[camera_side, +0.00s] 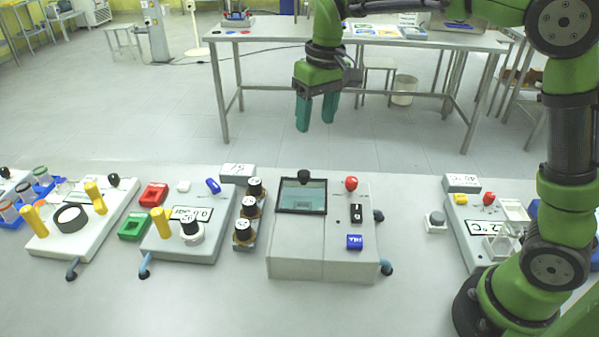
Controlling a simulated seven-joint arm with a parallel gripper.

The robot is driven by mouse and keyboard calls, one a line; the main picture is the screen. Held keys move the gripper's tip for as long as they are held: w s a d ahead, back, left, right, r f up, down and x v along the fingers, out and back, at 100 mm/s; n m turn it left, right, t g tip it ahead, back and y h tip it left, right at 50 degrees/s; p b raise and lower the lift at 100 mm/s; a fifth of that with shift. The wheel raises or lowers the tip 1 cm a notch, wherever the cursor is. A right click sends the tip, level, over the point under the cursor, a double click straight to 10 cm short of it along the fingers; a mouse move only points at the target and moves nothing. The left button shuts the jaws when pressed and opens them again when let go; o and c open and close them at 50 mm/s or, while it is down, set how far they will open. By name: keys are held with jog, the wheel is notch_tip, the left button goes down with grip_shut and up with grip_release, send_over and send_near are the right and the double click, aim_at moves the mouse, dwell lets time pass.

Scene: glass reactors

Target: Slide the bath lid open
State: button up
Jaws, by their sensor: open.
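A white box unit (290,247) stands in the middle of the bench. Its top has a dark-framed, see-through pane (302,210) with a teal-grey tint, which looks like the bath lid. I cannot tell how far the pane covers the opening. My gripper (316,124) has two green fingers, apart and pointing down, with nothing between them. In the picture it is above and beyond the pane, clear of the bench. Nothing touches the pane.
The unit carries a red knob (351,183), black switch (356,213) and blue button (354,241). Several black-capped bottles (249,210) stand close to its left. A unit with a °C display (484,228) is at right, near my arm. Bare bench lies in front.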

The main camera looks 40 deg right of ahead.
aim_at(304, 173)
jog(key=shift+n+g, duration=0.3)
jog(key=shift+g, duration=0.3)
jog(key=w+f, duration=0.1)
jog(key=f, duration=0.3)
jog(key=w+f, duration=0.1)
jog(key=f, duration=0.9)
jog(key=shift+w+a+f, duration=0.25)
jog(key=shift+w, duration=0.15)
jog(key=shift+c, duration=0.3)
grip_shut()
